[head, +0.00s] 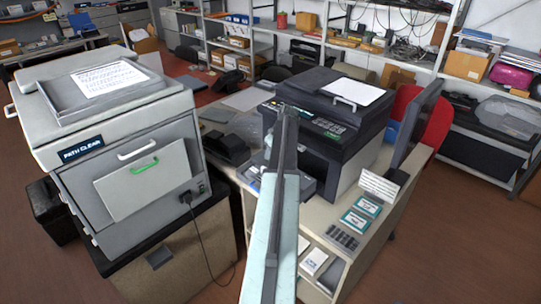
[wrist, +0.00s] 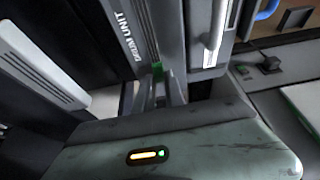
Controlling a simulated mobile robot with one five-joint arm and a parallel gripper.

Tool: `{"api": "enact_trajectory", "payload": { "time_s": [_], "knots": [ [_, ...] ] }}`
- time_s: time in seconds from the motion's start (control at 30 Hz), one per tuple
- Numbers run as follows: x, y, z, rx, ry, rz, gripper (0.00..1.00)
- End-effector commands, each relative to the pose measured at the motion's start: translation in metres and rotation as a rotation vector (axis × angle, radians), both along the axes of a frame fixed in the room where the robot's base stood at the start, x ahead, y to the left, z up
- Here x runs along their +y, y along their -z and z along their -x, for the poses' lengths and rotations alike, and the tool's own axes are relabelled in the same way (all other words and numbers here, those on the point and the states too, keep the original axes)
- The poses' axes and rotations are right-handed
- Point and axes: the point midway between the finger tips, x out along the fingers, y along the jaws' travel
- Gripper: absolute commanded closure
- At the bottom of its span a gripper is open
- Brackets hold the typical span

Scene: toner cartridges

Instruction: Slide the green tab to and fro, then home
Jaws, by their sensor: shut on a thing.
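In the wrist view, a small green tab (wrist: 157,70) shows between the tips of my gripper (wrist: 158,88), which is shut on it. The tab sits beside a dark unit (wrist: 118,25) lettered "DRUM UNIT". Much of the tab is hidden by the fingers, so I cannot tell where it stands along its travel. In the head view my arm reaches to the front of the dark printer (head: 330,110), and hides the tab and my fingertips.
A large grey printer (head: 120,130) labelled "PATH CLEAR" stands at the left, with a green handle on its front panel. A monitor (head: 413,115) and small cartridge boxes (head: 360,213) are on the desk right of my arm. A pale ribbed part (wrist: 45,60) is close by in the wrist view.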

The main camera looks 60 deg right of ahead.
Motion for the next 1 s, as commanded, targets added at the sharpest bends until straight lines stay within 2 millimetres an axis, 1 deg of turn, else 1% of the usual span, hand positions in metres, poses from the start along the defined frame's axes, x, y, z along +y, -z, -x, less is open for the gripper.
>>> {"api": "enact_trajectory", "payload": {
  "time_s": [0.03, 0.13, 0.17, 0.2, 0.23, 0.5, 0.63, 0.77, 0.9, 1.0],
  "knots": [
    [-0.003, -0.001, -0.002, -0.01, 0.003, 0.004, 1.0],
    [-0.006, -0.001, 0.002, -0.01, 0.008, 0.004, 1.0],
    [-0.006, -0.001, 0.002, -0.011, 0.009, 0.004, 0.77],
    [-0.007, -0.001, 0.004, -0.011, 0.011, 0.003, 0.66],
    [-0.007, -0.001, 0.005, -0.009, 0.012, 0.003, 0.64],
    [-0.008, -0.001, 0.009, -0.005, 0.016, 0.003, 0.64],
    [-0.007, -0.008, 0.011, -0.005, 0.016, 0.003, 0.64],
    [-0.005, -0.026, 0.018, -0.006, 0.017, 0.002, 0.64],
    [-0.002, -0.052, 0.027, -0.007, 0.017, 0.002, 0.64],
    [0.0, -0.068, 0.033, -0.006, 0.017, 0.003, 0.64]
  ]
}}
